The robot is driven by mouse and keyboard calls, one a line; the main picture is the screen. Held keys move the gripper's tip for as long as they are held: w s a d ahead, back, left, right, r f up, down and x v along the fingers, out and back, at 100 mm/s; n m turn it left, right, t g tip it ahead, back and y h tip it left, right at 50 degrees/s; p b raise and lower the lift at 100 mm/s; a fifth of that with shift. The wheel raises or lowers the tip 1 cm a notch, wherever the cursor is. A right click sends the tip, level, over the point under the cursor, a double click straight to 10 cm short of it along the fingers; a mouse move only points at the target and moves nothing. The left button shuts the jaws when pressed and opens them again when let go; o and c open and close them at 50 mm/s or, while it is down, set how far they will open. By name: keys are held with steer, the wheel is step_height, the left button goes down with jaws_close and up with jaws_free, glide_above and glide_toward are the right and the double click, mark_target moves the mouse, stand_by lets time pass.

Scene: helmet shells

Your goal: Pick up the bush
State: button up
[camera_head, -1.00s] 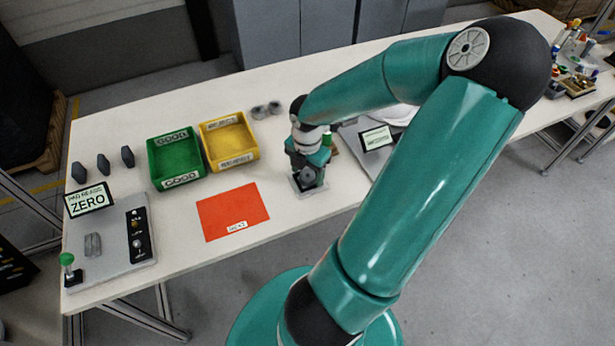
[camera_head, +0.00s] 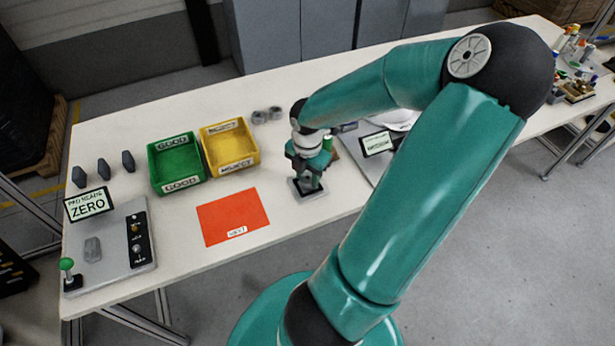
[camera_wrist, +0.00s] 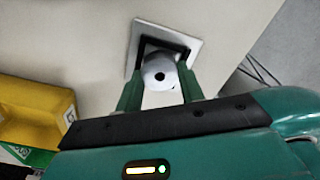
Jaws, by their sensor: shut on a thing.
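The bush (camera_wrist: 160,73) is a pale metal cylinder with a dark hole in its end, seen in the wrist view between my two green fingers. My gripper (camera_wrist: 160,88) is shut on it. Behind the bush is a square light-rimmed plate (camera_wrist: 145,27) with a dark middle. In the head view my gripper (camera_head: 308,172) is over this plate (camera_head: 312,194) on the table, and the bush is hard to make out there.
A green GOOD bin (camera_head: 178,164) and yellow REJECT bin (camera_head: 230,147) stand to the left. A red mat (camera_head: 232,215) lies in front of them. A gauge pad with a ZERO display (camera_head: 88,204) is at far left. A grey panel (camera_head: 364,160) is close right.

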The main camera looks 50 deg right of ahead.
steer(key=s+a+r, duration=0.3)
steer(key=s+r, duration=0.9)
steer(key=s, duration=0.1)
steer(key=shift+s+a, duration=0.25)
steer(key=shift+a, duration=0.15)
